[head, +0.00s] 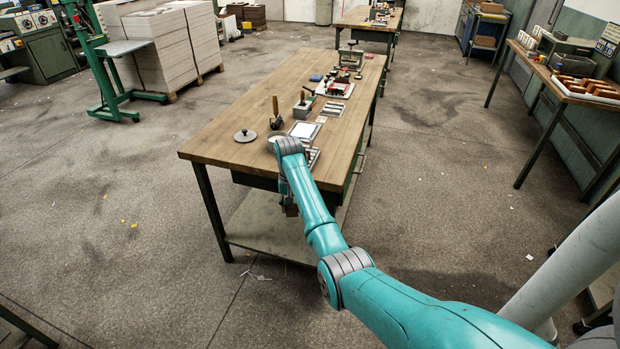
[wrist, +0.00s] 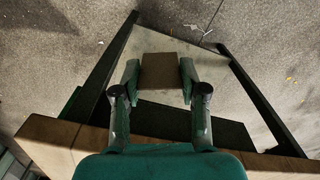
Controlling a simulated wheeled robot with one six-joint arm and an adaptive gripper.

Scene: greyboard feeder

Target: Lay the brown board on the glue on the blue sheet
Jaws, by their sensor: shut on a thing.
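My gripper (wrist: 160,76) is shut on the brown board (wrist: 160,71), holding it by its left and right edges between the fingertips. In the wrist view the floor and the table's lower shelf lie beyond the board, so it hangs off the tabletop edge. In the head view my arm hides most of the gripper and the board. A pale sheet with a bluish border (head: 305,131) lies on the workbench near its close end, just beyond my wrist. It looks like the blue sheet with white glue on it, but it is too small to be sure.
The left front of the tabletop is clear. Paper stacks (head: 160,50) stand at the back left.

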